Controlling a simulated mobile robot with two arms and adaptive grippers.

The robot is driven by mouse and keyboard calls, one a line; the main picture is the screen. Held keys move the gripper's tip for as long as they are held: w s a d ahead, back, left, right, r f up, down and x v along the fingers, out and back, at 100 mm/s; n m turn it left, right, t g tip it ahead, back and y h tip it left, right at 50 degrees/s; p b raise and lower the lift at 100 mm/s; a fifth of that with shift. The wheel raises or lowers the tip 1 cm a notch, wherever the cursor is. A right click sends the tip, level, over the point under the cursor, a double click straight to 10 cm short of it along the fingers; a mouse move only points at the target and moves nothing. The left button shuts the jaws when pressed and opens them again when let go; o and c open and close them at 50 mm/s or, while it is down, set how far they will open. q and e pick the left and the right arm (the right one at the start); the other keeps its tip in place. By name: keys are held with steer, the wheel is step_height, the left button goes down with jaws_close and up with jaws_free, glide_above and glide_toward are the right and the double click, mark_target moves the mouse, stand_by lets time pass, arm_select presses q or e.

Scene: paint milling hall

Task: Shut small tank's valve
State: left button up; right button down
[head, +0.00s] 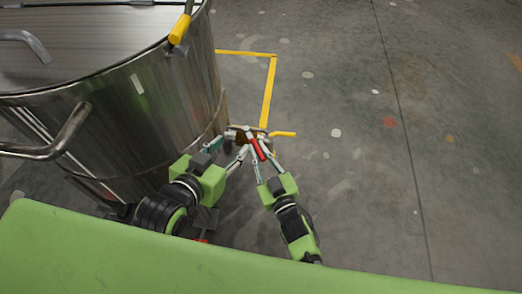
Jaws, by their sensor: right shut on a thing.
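The steel tank (150,110) stands at the left. Its outlet valve (238,134) sits low on the tank's right side, with a brownish body partly hidden by my grippers. A red handle (258,149) slants at the valve. My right gripper (258,147) comes up from below and is shut on the red handle. My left gripper (230,146) is beside the valve, between the tank wall and my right gripper, with its fingers apart. I cannot tell whether it touches the valve body.
A short yellow bar (283,134) sticks out just right of the valve. A yellow floor line (269,90) runs behind it. The tank has a bent side handle (70,130) and a yellow-gripped lid lever (180,28). The concrete floor (400,180) at the right is clear.

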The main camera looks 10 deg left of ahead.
steer(key=shift+w+d, duration=0.1)
steer(key=c, duration=2)
jaws_free()
steer(key=v, duration=1.2)
